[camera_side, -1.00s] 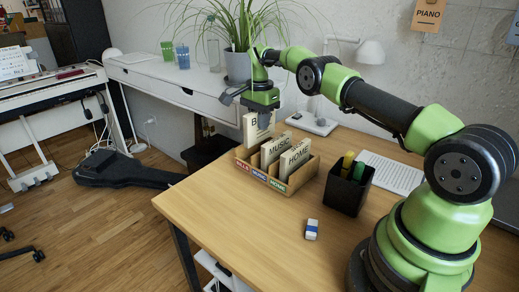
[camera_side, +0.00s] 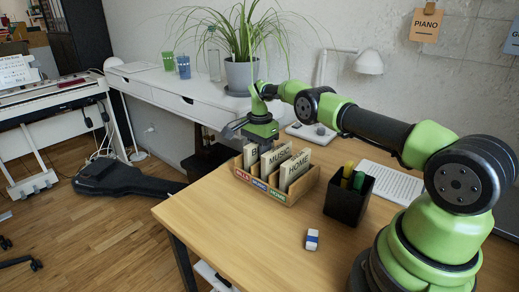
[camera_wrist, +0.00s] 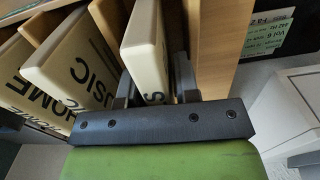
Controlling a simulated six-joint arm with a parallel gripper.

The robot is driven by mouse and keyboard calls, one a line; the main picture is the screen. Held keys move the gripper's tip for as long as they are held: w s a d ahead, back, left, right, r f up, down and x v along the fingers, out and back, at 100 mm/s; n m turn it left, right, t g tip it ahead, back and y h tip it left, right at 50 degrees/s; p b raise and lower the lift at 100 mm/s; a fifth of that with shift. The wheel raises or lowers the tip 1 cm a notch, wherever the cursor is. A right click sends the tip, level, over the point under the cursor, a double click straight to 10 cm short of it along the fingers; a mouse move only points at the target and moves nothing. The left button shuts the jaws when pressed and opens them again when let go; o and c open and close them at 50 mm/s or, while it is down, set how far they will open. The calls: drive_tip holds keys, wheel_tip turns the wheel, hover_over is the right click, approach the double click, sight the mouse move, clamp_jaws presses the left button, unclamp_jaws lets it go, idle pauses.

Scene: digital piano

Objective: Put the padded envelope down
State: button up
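The padded envelope seems to be the cream one marked with a B (camera_side: 251,156); it stands in the left, BILLS compartment of the wooden sorter (camera_side: 285,197). My gripper (camera_side: 261,143) is over that compartment, pointing down. In the wrist view my gripper (camera_wrist: 157,88) has one finger on each side of the cream envelope (camera_wrist: 145,45), close against it, and appears shut on it. Its lower end is hidden inside the sorter, so I cannot see whether it touches the bottom. The MUSIC (camera_side: 275,161) and HOME (camera_side: 295,169) envelopes stand in the other compartments.
A black pen cup (camera_side: 347,197) with yellow and green markers stands right of the sorter. A blue-and-white eraser (camera_side: 312,239) lies in front. The desk (camera_side: 235,225) is clear in front of the sorter.

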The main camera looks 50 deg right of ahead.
wheel_tip(320, 180, up, 8)
drive_tip(key=shift+f, duration=0.2)
drive_tip(key=s+a+r+n+t, duration=0.1)
drive_tip(key=s+a+r+n, duration=0.15)
drive_tip(key=r, duration=0.45)
drive_tip(key=s+a+r+n+t, duration=0.1)
drive_tip(key=s+a+r+n, duration=0.1)
drive_tip(key=a+r, duration=0.3)
drive_tip(key=s+a+r+n+t, duration=0.1)
drive_tip(key=s+a+r+n, duration=0.15)
drive_tip(key=r, duration=0.55)
drive_tip(key=s+a+r+n+t+y, duration=0.1)
drive_tip(key=s+a+r+n, duration=0.15)
drive_tip(key=s, duration=0.35)
drive_tip(key=s+a+r+n+t, duration=0.1)
drive_tip(key=s+a+n, duration=0.1)
drive_tip(key=s+a, duration=0.3)
drive_tip(key=s+a+f+n+t+y, duration=0.1)
drive_tip(key=s+f+n+t, duration=0.1)
drive_tip(key=s, duration=0.9)
drive_tip(key=shift+f+n, duration=0.55)
drive_tip(key=shift+f, duration=0.8)
